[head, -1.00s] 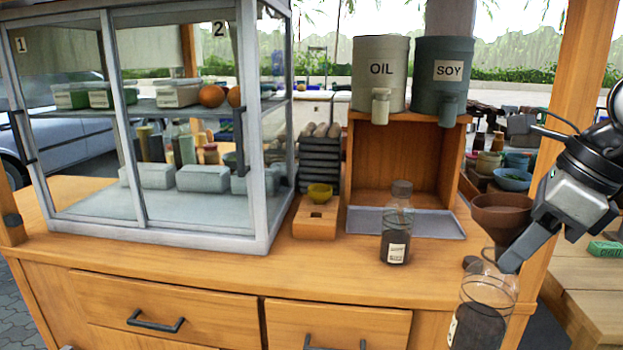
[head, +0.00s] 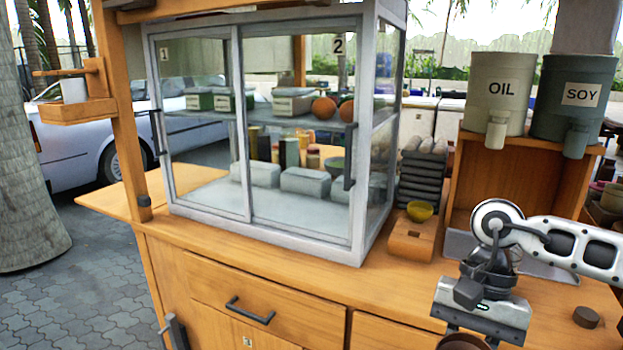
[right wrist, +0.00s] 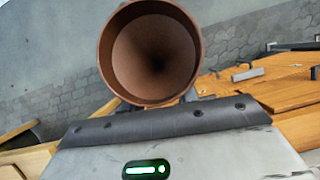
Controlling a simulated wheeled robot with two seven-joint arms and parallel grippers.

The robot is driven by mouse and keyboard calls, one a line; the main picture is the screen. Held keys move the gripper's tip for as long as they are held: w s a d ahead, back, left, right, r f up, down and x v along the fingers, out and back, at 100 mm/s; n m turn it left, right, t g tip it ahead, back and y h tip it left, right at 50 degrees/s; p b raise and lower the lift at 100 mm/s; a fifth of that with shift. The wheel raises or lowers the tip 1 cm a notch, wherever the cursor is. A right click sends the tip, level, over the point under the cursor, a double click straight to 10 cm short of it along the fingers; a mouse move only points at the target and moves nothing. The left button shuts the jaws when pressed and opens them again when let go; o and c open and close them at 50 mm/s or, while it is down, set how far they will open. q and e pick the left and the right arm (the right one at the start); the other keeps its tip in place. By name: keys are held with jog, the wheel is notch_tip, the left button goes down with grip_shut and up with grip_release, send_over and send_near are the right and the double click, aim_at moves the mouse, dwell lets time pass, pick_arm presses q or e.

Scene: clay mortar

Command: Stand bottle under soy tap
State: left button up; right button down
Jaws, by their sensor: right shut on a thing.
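The soy container (head: 571,96) stands on top of the wooden stand at the right of the head view, with its soy tap (head: 576,138) pointing down at the front. My right gripper (head: 470,330) is low at the right, in front of the counter, its fingertips hidden. The bottle below the funnel, seen in the earlier frame at my fingers, is now hidden or out of frame. My left gripper is out of view.
The oil container (head: 496,93) stands left of the soy. A grey tray (head: 458,243) lies at the stand's foot, partly behind my right arm. A glass cabinet (head: 262,235) blocks the left.

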jog(key=a+n, duration=0.1)
jog(key=a+n+h, duration=0.1)
jog(key=n, duration=0.1)
jog(key=shift+w+f+n+g, duration=0.2)
jog(key=shift+f+n+g, duration=0.1)
jog(key=shift+f, duration=0.1)
jog(key=n, duration=0.1)
jog(key=f+n+h, duration=0.1)
jog(key=n, duration=0.1)
jog(key=shift+w+a+p, duration=0.15)
jog(key=shift+a+p, duration=0.2)
jog(key=shift+a+f, duration=0.1)
